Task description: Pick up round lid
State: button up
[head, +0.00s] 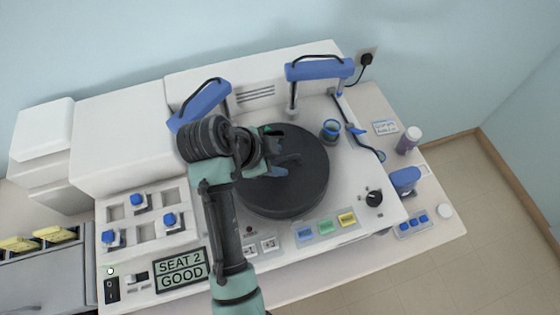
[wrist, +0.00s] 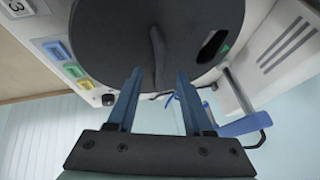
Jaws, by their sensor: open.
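The round lid (head: 305,185) is a wide, dark disc lying flat on top of the white machine, right of my arm in the head view. In the wrist view the lid (wrist: 105,35) fills the upper middle, with a raised dark grip ridge (wrist: 157,48) across it and an oval opening (wrist: 212,45) beside that. My gripper (head: 284,165) is over the lid with its blue fingers apart. In the wrist view the open gripper (wrist: 160,73) has the ridge's near end between its fingertips. I cannot tell whether they touch it. My arm hides the lid's left part.
A blue cup (head: 330,130) and a bent tube (head: 355,128) are right of the lid. Coloured labels (head: 325,226) and a black knob (head: 374,198) line the front. A bottle (head: 409,140) stands farther right.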

grip_shut()
dwell(1.4)
